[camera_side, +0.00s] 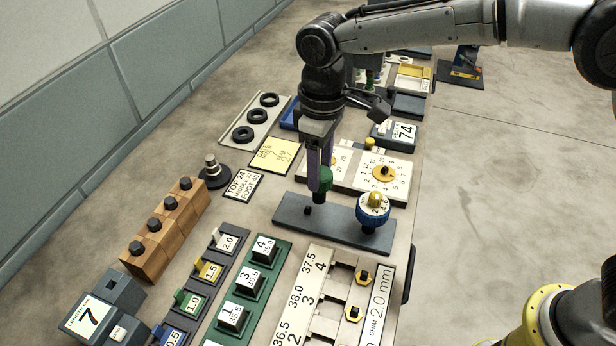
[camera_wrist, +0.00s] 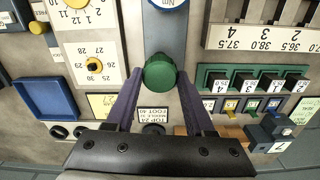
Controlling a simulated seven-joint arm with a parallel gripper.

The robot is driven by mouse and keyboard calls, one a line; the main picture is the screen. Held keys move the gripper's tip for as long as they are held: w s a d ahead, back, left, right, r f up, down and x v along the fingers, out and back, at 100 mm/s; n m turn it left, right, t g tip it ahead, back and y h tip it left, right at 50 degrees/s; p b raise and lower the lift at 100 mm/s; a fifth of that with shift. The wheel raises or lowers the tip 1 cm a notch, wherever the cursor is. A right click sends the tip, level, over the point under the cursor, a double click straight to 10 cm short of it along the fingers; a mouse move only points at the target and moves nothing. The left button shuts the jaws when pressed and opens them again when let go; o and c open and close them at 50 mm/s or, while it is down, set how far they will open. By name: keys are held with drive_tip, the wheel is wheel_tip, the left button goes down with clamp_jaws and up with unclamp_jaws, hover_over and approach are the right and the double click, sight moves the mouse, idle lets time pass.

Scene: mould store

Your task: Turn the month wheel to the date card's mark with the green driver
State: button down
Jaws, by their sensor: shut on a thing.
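My gripper (camera_side: 322,176) is shut on the green driver (camera_side: 326,182), its purple fingers on either side of the round green handle. The driver also shows between the fingertips in the wrist view (camera_wrist: 159,72). It is over the back part of a dark grey stand (camera_side: 340,233); I cannot tell whether its lower end is clear of the stand. The month wheel (camera_side: 384,173), yellow on a white numbered plate, lies beyond and to the right in the side view. The yellow date card (camera_side: 274,154) lies to the left; its handwriting is too small to read surely.
A blue driver with a yellow top (camera_side: 373,212) stands at the stand's right end. The day dial (camera_wrist: 93,66) is beside the month wheel. Wooden blocks (camera_side: 160,236), a green rack (camera_side: 248,292) and a numbered white board (camera_side: 310,270) crowd the near bench.

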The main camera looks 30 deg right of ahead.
drive_tip(key=w+d+r+m, duration=0.1)
drive_tip(key=d+r+m, duration=0.15)
drive_tip(key=d, duration=0.55)
drive_tip(key=w+d+r+m, duration=0.1)
drive_tip(key=d+r+m, duration=0.15)
drive_tip(key=d, duration=0.55)
drive_tip(key=shift+d+f, duration=0.15)
drive_tip(key=shift+f, duration=1)
drive_tip(key=shift+d+f, duration=0.15)
drive_tip(key=shift+f, duration=1)
drive_tip(key=shift+f, duration=1.25)
drive_tip(key=n, duration=0.4)
drive_tip(key=shift+n, duration=0.3)
drive_tip(key=n, duration=0.2)
drive_tip(key=shift+n, duration=0.3)
drive_tip(key=shift+r, duration=2.5)
